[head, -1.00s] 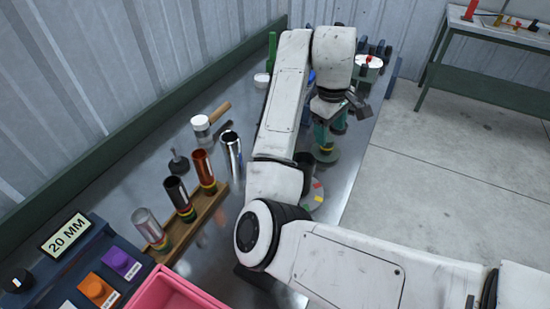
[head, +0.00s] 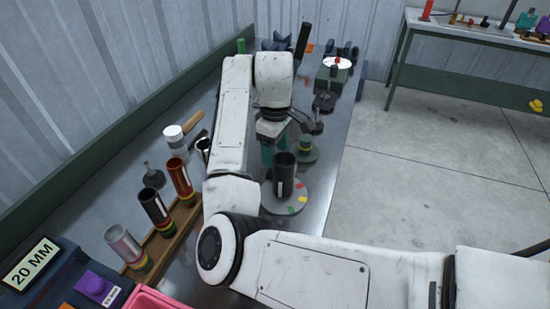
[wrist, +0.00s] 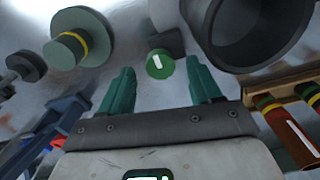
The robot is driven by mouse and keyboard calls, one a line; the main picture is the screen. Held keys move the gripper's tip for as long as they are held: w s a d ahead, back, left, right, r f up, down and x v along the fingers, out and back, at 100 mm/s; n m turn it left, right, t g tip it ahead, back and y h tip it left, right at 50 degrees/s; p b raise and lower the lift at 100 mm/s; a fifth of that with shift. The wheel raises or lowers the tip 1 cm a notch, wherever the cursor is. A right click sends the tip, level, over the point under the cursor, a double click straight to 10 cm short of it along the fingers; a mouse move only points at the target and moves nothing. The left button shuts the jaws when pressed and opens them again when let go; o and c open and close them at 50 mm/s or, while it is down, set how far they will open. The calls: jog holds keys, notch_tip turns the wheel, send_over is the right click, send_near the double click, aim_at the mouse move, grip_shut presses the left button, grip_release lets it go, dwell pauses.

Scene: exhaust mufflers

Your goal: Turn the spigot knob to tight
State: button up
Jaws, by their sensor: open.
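A small round green knob (wrist: 161,68) with a short white bar on its face shows in the wrist view, in front of a dark grey block (wrist: 170,42). I take it to be the spigot knob; it is not visible in the head view. My gripper (wrist: 159,72) is open, with one teal finger to each side of the knob in the picture. Contact cannot be told. In the head view my gripper (head: 279,147) points down behind a dark upright tube (head: 283,177), which stands on a grey disc with coloured marks (head: 272,203).
A green flanged piece with a yellow ring (head: 305,146) stands right of my gripper; it also shows in the wrist view (wrist: 68,48). The dark tube's wide mouth (wrist: 250,25) is close by. A wooden rack (head: 163,248) with several tubes is at left. The bench's right edge is near.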

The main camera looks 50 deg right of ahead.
jog(key=shift+f, duration=1.1)
jog(key=shift+c, duration=0.4)
jog(key=c, duration=1)
jog(key=shift+o, duration=0.2)
